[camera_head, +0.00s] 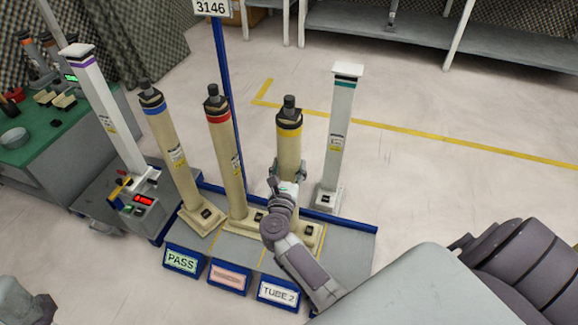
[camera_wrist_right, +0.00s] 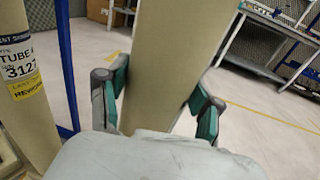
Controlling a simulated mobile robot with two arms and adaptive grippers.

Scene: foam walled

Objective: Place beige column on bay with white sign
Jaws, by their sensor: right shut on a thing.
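The beige column with a yellow band and dark cap (camera_head: 289,145) stands roughly upright over the rear of the right bay of the low grey platform. My right gripper (camera_head: 287,178) is shut around its middle. In the right wrist view, the green-padded fingers (camera_wrist_right: 158,95) flank the beige shaft (camera_wrist_right: 165,60). The white "TUBE 2" sign (camera_head: 278,295) is on the front of that bay. My arm hides part of the column's base (camera_head: 312,233), so I cannot tell if it rests on the platform.
A red-banded beige column (camera_head: 226,150) and a blue-banded one (camera_head: 172,150) stand to the left, behind the pink sign (camera_head: 229,277) and green PASS sign (camera_head: 182,260). A white column with a teal band (camera_head: 336,135) stands close on the right. Open floor lies beyond.

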